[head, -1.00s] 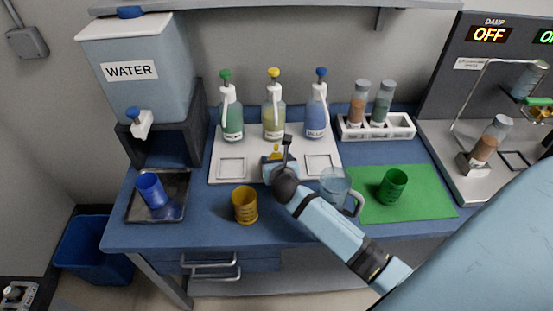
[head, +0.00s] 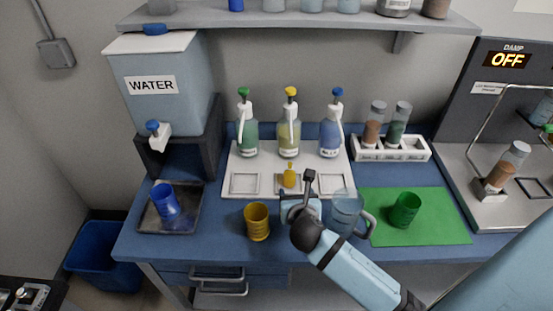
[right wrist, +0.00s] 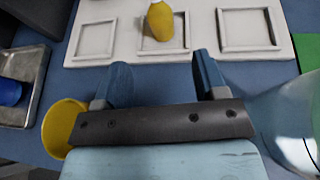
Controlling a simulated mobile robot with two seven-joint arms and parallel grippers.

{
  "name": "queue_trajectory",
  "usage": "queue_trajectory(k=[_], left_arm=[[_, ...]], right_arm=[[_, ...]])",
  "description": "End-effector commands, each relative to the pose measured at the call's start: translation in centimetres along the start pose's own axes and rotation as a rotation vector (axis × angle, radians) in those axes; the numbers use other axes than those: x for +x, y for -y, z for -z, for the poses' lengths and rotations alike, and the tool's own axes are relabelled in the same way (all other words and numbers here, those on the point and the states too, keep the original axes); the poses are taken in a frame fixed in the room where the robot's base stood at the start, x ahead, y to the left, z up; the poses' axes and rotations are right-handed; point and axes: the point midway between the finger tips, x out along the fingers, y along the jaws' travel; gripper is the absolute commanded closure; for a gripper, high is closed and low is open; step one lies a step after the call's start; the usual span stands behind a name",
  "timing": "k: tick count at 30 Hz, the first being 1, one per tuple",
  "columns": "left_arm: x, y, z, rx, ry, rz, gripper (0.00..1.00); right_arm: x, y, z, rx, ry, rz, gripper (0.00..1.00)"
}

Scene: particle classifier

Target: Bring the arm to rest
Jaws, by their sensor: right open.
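My right arm (head: 352,277) reaches in from the lower right in the head view. Its gripper (head: 290,196) is over the front edge of the white tray (head: 345,160), close to a small yellow object (head: 289,177) in the tray's middle square. In the right wrist view the two blue fingers (right wrist: 163,80) are spread with nothing between them. The small yellow object (right wrist: 160,20) lies beyond the fingertips, apart from them. My left gripper shows in neither view.
A yellow cup (head: 257,222) stands left of my gripper and a clear pitcher (head: 345,212) right of it, partly hidden. A green cup (head: 405,210) stands on a green mat (head: 440,220). Three pump bottles (head: 289,135) stand behind. A blue cup (head: 164,205) is left.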

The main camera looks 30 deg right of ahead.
Motion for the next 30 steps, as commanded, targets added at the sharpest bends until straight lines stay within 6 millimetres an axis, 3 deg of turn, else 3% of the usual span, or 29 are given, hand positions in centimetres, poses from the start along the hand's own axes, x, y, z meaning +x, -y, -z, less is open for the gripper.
queue_trajectory(k=[6,10,17,24,30], left_arm=[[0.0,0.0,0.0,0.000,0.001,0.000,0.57],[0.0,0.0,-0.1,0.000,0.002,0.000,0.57],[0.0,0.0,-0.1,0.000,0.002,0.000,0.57],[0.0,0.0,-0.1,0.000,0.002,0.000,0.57],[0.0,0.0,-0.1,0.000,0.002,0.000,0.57]], right_arm=[[-0.1,0.0,0.1,0.012,-0.004,0.001,0.34],[-1.0,0.6,0.8,0.164,-0.052,0.013,0.34],[-5.7,2.5,3.7,0.864,-0.262,0.142,0.34],[-12.3,4.0,6.5,1.631,-0.460,0.453,0.34],[-16.2,4.5,7.4,2.002,-0.522,0.703,0.34]])
